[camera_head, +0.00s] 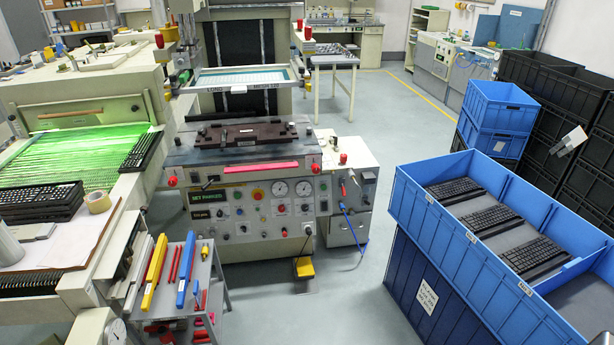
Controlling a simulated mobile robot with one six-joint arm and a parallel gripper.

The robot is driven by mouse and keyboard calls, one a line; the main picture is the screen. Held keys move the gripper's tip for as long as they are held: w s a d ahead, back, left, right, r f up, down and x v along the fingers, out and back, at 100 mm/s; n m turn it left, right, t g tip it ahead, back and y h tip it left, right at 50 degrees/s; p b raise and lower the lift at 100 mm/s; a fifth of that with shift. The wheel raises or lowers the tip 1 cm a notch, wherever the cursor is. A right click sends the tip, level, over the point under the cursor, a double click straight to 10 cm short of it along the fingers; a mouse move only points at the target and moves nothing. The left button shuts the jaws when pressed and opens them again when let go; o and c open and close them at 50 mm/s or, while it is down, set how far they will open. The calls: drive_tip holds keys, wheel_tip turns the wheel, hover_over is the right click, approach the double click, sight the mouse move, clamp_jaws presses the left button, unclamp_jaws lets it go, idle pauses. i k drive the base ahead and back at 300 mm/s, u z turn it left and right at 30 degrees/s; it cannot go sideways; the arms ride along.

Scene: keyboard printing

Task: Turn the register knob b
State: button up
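A screen-printing machine (225,222) stands in the middle, with gauges, a green display and many small knobs on its front panel. Red knobs show at its front left corner (172,181) and front right corner (316,168). Another red knob (343,158) sits on the cabinet to the right. More red knobs show beside the raised screen frame (240,77), at its left (170,33) and right (307,33). No readable label marks one as register knob b, so I cannot tell which it is. I do not make out my gripper.
A tool stand (205,267) with blue, yellow and red tools is at the front left. A conveyor machine (80,112) with a green glowing bed fills the left. A blue bin (425,190) holding keyboards stands at the right. The floor (350,290) between them is clear, except for a yellow pedal (304,268).

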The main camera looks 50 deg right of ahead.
sight(316, 169)
drive_tip(key=k, duration=0.95)
drive_tip(key=z, duration=0.15)
drive_tip(key=i, duration=1.4)
drive_tip(key=u, duration=0.05)
